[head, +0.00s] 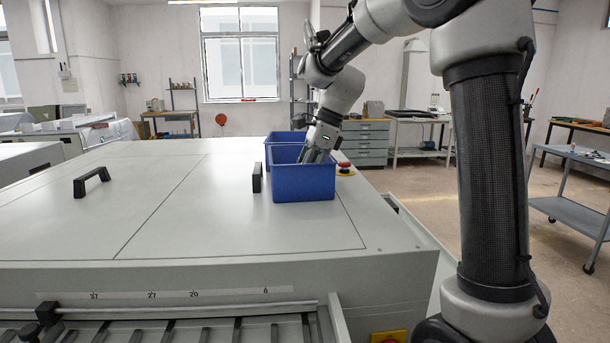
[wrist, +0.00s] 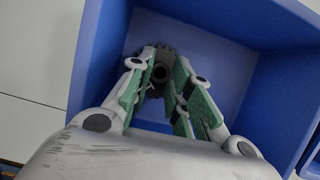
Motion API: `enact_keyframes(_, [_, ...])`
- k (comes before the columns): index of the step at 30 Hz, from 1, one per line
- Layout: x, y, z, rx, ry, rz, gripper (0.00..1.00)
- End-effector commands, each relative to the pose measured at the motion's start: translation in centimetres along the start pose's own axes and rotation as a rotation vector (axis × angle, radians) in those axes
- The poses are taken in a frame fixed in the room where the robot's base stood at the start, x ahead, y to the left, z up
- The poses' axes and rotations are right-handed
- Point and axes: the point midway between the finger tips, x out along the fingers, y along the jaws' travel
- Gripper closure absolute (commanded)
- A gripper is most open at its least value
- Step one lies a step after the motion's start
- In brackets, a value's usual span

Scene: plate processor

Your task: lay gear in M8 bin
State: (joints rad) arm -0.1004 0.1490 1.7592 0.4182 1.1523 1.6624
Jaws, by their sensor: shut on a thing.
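My gripper (wrist: 158,92) is shut on a dark toothed gear (wrist: 160,54) with a round hole in its middle. The gear is between the green-padded fingertips, inside a blue bin (wrist: 94,62). In the head view my gripper (head: 314,154) reaches down into the front blue bin (head: 304,185), which stands on the machine's flat top. The gear is hidden there by the bin wall. I cannot tell whether the gear touches the bin floor. No M8 label is readable.
A second blue bin (head: 285,137) stands just behind the front one. A black handle (head: 257,178) is close to the front bin's left side, and a red button (head: 345,168) is at its right. The machine top (head: 150,215) is mostly clear to the left, with another black handle (head: 91,180).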

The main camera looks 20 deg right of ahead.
Motion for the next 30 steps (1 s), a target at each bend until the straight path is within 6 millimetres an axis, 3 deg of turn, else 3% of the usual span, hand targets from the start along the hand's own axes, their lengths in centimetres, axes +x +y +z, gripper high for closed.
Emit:
enact_keyframes(5, [0.1,0.0,0.0,0.000,0.000,0.000,1.00])
enact_keyframes(6, [0.1,0.0,0.0,0.000,0.000,0.000,0.76])
enact_keyframes(9, [0.1,0.0,0.0,0.000,0.000,0.001,0.58])
enact_keyframes(20, [-0.2,0.0,0.0,0.000,0.000,-0.001,0.58])
enact_keyframes(23, [-1.3,0.0,0.0,0.000,0.000,-0.002,0.58])
enact_keyframes(30, [-6.5,-0.1,0.0,0.000,0.000,-0.004,0.58])
